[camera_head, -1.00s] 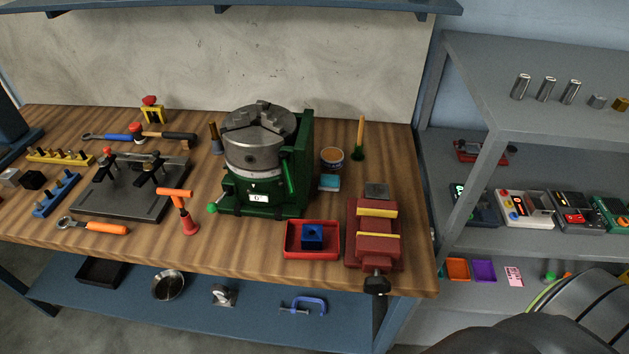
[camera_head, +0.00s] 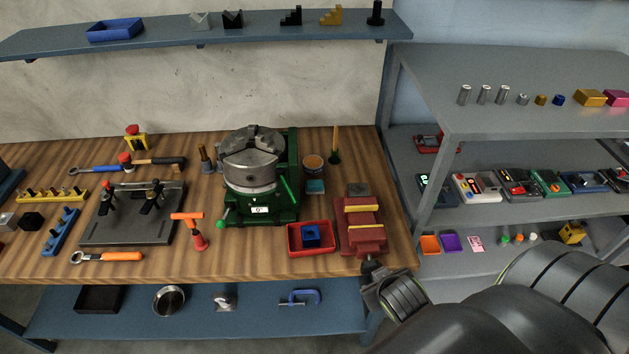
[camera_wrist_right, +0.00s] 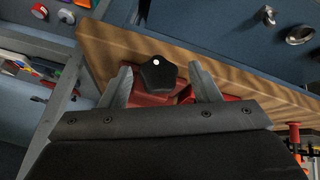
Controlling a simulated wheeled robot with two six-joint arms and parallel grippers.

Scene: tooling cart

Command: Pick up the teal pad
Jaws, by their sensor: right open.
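My right gripper (camera_wrist_right: 160,68) is open and empty. In the right wrist view the black knob (camera_wrist_right: 157,75) of the red vise shows between its fingers; I cannot tell how far it is from them. In the head view my right wrist (camera_head: 402,297) is at the bench's front right corner, in front of the vise, and its fingertips are unclear. The pad is not visible in the right wrist view.
The red vise (camera_head: 361,238) stands between my right wrist and the pad. A red tray (camera_head: 292,249) with a blue block is left of the vise. The green chuck fixture (camera_head: 286,207) stands tall beside the pad. A grey shelf rack (camera_head: 440,214) is on the right.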

